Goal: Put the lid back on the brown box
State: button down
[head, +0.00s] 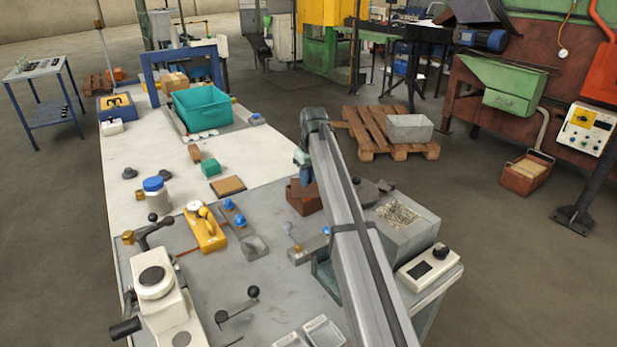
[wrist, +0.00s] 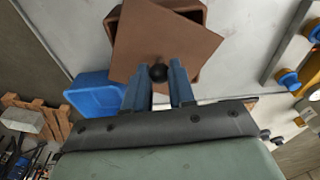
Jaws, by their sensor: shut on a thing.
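The brown lid (wrist: 165,42) is a flat square plate with a black knob (wrist: 158,72). My gripper (wrist: 158,75) is shut on the knob, one blue finger on each side. The brown box (wrist: 190,8) is beneath the lid in the wrist view; its rim shows past the lid at the top and right. The lid is turned relative to the box, so their edges do not line up. In the head view the brown box (head: 303,198) stands on the bench, partly hidden by my arm, with my gripper (head: 305,176) just above it. Any gap between lid and box cannot be told.
A blue container (wrist: 92,90) lies left of the lid in the wrist view. In the head view a grey bin of pale pieces (head: 400,213) stands right of the box. A tan square plate (head: 228,186) and a yellow tool (head: 205,230) lie to its left.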

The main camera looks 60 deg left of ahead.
dwell(0.3)
jog(key=shift+c, duration=2)
grip_release()
jog(key=shift+r, duration=0.15)
jog(key=shift+r, duration=3.35)
grip_shut()
